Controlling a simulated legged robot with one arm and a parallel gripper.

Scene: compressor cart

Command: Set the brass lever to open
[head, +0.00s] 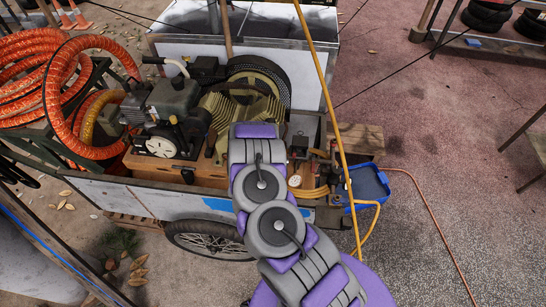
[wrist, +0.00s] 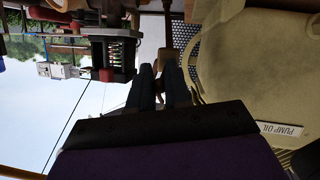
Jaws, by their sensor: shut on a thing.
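The fingers lie between a dark block with a spring (wrist: 115,52) and the tan pump housing (wrist: 245,80) marked PUMP OIL. I cannot pick out the brass lever for certain in either view. In the head view my purple and grey arm reaches over the compressor cart (head: 180,205) and hides the gripper. The tan pump body (head: 262,108) shows just beyond the arm.
Small fittings with a round gauge (head: 295,181) sit right of my arm. A slanting yellow pole (head: 325,85) and a blue tray (head: 370,185) stand farther right. Open ground lies beyond.

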